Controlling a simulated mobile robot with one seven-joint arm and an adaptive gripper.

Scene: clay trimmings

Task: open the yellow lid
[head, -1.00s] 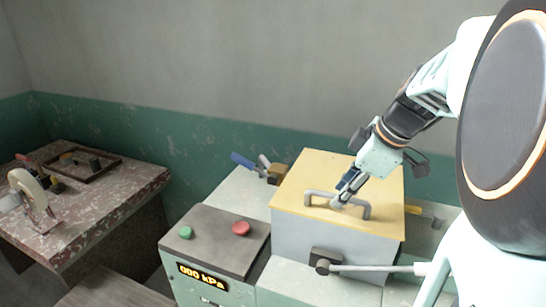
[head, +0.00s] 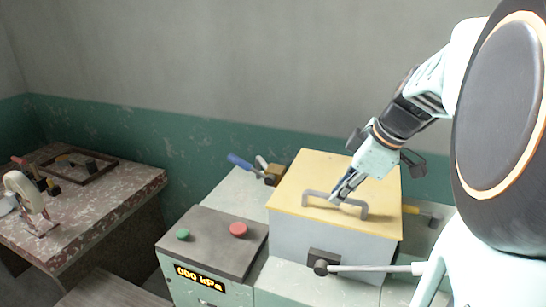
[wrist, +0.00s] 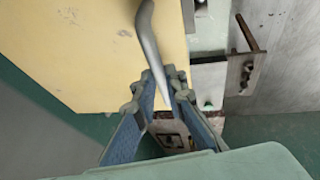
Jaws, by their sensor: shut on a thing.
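The yellow lid (head: 305,172) lies flat and closed on top of a pale grey box (head: 325,236). It also shows in the wrist view (wrist: 95,55). A grey bar handle (head: 316,194) is fixed on the lid near its front edge. My gripper (head: 337,199) reaches down from the upper right and is shut on the handle, near its middle. In the wrist view the handle (wrist: 149,45) runs in between the two blue-padded fingers of my gripper (wrist: 164,92). The exact contact at the fingertips is partly hidden.
A control panel (head: 208,247) with green and red buttons and a "000 kPa" display stands left. A blue-handled tool (head: 240,161) lies behind it. A speckled table (head: 105,205) stands far left.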

